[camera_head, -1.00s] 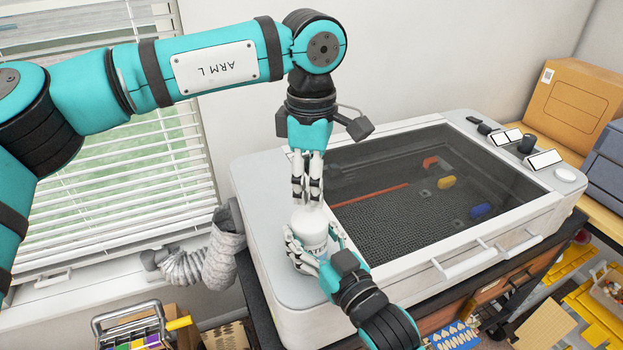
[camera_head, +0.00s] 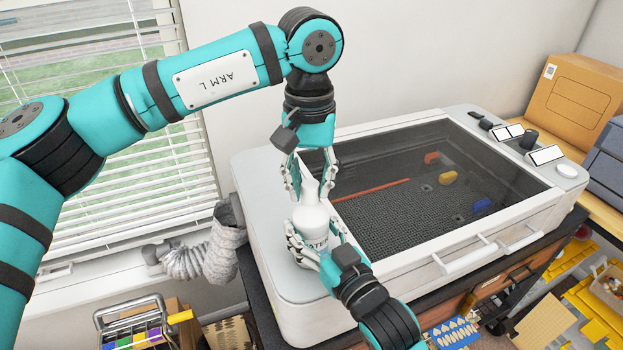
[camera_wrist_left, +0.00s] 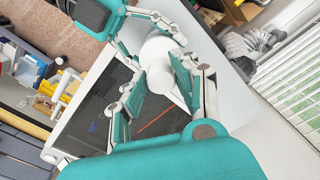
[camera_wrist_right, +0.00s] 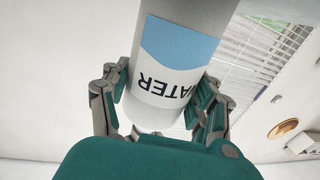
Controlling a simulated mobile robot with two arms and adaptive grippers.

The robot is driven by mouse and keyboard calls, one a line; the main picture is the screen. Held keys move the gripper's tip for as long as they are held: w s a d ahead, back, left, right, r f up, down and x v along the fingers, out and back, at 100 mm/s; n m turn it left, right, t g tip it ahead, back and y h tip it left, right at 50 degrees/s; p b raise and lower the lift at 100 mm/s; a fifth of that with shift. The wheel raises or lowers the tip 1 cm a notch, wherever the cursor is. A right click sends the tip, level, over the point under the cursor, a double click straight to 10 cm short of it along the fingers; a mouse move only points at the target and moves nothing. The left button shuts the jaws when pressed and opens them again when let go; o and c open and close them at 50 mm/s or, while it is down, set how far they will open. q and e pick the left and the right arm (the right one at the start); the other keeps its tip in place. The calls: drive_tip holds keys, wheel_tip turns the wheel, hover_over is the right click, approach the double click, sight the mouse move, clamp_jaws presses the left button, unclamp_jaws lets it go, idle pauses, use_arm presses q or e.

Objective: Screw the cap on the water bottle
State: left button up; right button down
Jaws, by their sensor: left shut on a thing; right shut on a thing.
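The white water bottle (camera_head: 311,218) stands upright on the pale left part of the machine's top; its blue "WATER" label shows upside down in the right wrist view (camera_wrist_right: 178,58). My right gripper (camera_head: 316,241) is shut around the bottle's body, a finger on each side. My left gripper (camera_head: 311,190) points down from above, its fingers on either side of the white cap (camera_head: 311,189) at the bottle's top, shut on it. The cap also shows between the fingers in the left wrist view (camera_wrist_left: 161,78). I cannot tell how far the cap is turned on.
The machine (camera_head: 262,207) has a dark window to the right of the bottle and handles at its front. A grey flexible hose (camera_head: 222,248) hangs at its left. A cardboard box (camera_head: 573,93) stands at the back right. A tool caddy (camera_head: 130,325) is at lower left.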

use_arm(q)
drive_tip(key=m, duration=0.4)
drive_tip(key=shift+a+m, duration=0.1)
drive_tip(key=shift+m, duration=0.2)
drive_tip(key=m, duration=0.5)
drive_tip(key=shift+w+m, duration=0.15)
drive_tip(key=shift+m, duration=0.25)
drive_tip(key=o, duration=0.7)
drive_tip(key=shift+r, duration=2.3)
drive_tip(key=shift+c, duration=0.5)
